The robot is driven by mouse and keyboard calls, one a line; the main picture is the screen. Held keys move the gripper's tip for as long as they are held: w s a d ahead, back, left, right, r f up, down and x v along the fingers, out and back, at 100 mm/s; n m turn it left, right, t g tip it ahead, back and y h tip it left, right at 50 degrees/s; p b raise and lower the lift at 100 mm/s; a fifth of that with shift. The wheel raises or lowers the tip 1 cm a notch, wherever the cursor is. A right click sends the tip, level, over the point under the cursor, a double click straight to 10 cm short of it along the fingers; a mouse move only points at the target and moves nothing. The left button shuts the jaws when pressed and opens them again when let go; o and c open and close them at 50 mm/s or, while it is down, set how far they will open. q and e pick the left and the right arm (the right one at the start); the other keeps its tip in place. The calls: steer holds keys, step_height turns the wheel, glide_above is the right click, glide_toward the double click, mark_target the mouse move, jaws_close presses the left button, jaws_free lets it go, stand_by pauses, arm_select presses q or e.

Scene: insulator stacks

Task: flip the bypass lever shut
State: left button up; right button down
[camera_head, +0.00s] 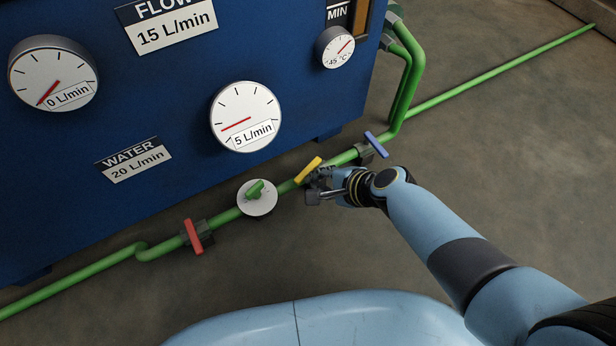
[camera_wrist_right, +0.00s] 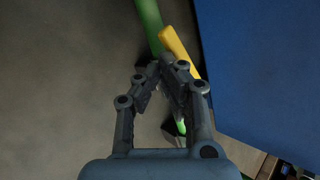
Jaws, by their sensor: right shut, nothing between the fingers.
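A green pipe (camera_head: 222,217) runs along the foot of the blue cabinet and carries a red lever (camera_head: 193,236), a yellow lever (camera_head: 308,170) and a blue lever (camera_head: 376,145). No label shows which is the bypass. The red and blue levers lie across the pipe; the yellow one lies closer to the pipe's direction, at an angle. My right gripper (camera_head: 315,188) is shut and empty, just in front of the yellow lever. In the wrist view the fingertips (camera_wrist_right: 160,70) are close beside the yellow lever (camera_wrist_right: 178,50); contact is unclear. My left gripper is out of view.
The blue cabinet (camera_head: 170,90) stands behind the pipe with several gauges, including one reading 5 L/min (camera_head: 246,117). A white disc with a green handle (camera_head: 257,197) sits on the pipe between the red and yellow levers. The floor (camera_head: 500,170) at right is clear.

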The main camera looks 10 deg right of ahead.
steer(key=shift+w+a, duration=0.6)
steer(key=shift+a, duration=0.05)
stand_by(0.7)
stand_by(0.3)
steer(key=s+d, duration=0.2)
steer(key=d, duration=0.1)
steer(key=shift+s, duration=0.25)
stand_by(0.5)
steer(key=shift+s+d, duration=1.65)
steer(key=shift+d, duration=0.25)
